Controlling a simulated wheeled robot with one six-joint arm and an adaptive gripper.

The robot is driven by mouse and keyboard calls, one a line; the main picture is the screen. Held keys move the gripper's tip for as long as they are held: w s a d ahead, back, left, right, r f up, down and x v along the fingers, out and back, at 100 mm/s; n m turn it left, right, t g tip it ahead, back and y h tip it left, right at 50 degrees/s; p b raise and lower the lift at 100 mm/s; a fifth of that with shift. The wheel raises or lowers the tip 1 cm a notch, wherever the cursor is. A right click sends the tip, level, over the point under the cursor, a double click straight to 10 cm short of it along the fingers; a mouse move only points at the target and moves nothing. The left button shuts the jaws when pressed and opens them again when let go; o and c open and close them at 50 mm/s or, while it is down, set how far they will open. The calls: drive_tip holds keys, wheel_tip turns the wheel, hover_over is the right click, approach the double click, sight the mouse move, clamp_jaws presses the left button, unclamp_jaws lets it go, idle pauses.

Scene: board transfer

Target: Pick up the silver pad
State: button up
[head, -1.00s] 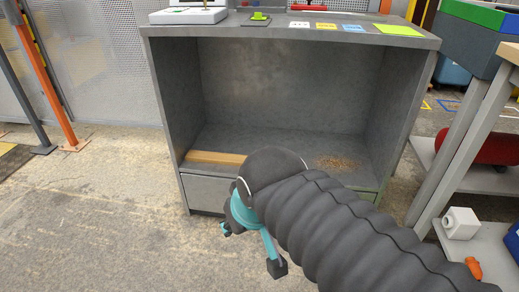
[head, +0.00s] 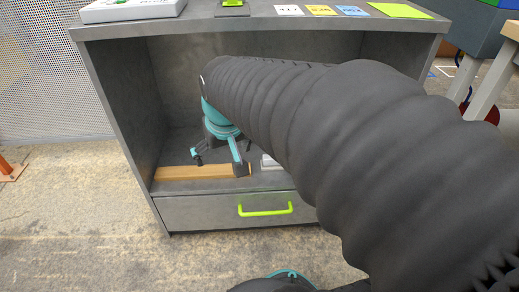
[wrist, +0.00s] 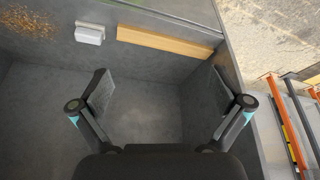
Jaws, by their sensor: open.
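A small silver-white block (wrist: 90,33), which looks like the silver pad, lies on the shelf floor near the front edge. In the head view the pad (head: 268,161) shows only partly, just right of my gripper and half hidden by my arm. My gripper (head: 219,165) reaches into the open cabinet, its fingers close to the wooden strip. In the wrist view my gripper (wrist: 160,95) is open and empty. The pad lies beyond its left finger there, apart from it.
A wooden strip (wrist: 165,41) lies beside the pad along the shelf front. A pile of shavings (wrist: 27,22) lies on the pad's other side. Cabinet walls (head: 115,110) and the top board (head: 255,22) enclose my arm. A drawer with a green handle (head: 266,210) sits below.

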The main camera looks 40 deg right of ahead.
drive_tip(key=w+d+f+m+g+p, duration=0.15)
drive_tip(key=w+d+f, duration=0.25)
drive_tip(key=w+d, duration=0.55)
drive_tip(key=m+g, duration=0.2)
drive_tip(key=m, duration=0.1)
hover_over(273, 161)
wheel_tip(273, 161, down, 8)
drive_tip(key=shift+n+t, duration=0.25)
drive_tip(key=f, duration=0.5)
drive_tip(key=w+f, duration=0.1)
drive_tip(key=f, duration=0.1)
drive_tip(key=shift+d+f+b, duration=0.2)
drive_tip(key=shift+f+b, duration=0.15)
drive_tip(key=shift+f, duration=0.05)
drive_tip(key=shift+w+d+f+b, duration=0.15)
drive_tip(key=shift+f+b, duration=0.1)
drive_tip(key=shift+f, duration=1.1)
drive_tip(key=shift+w+d+f+b, duration=0.15)
drive_tip(key=shift+f+b, duration=0.1)
drive_tip(key=shift+f, duration=1.05)
drive_tip(key=shift+s, duration=0.1)
drive_tip(key=c, duration=1.1)
drive_tip(key=shift+c, duration=0.2)
drive_tip(key=shift+r, duration=0.1)
